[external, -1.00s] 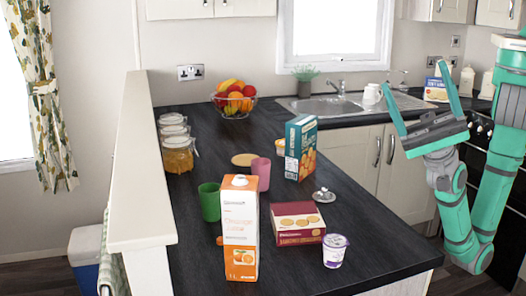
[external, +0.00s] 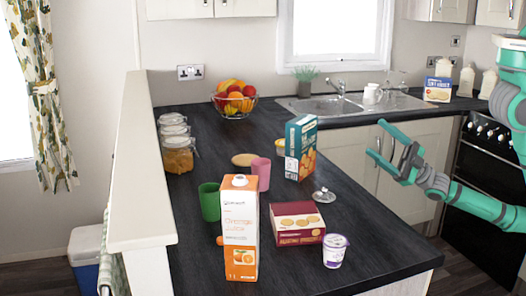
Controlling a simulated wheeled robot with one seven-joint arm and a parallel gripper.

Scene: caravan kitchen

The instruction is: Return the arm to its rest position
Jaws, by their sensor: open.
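My gripper (external: 385,150) is at the right of the external view, in front of the pale cupboard doors below the sink. Its two teal fingers are spread apart and point left, with nothing between them. It is clear of the dark worktop (external: 375,235), beyond its right edge. My arm reaches in from the right edge of the picture, in front of the black oven.
The worktop holds an orange juice carton (external: 240,228), a maroon biscuit box (external: 297,224), a yoghurt pot (external: 335,251), a teal box (external: 301,147), a green cup (external: 209,202) and a pink cup (external: 261,174). A fruit bowl (external: 234,101) stands further back. The oven (external: 490,190) is close to my arm.

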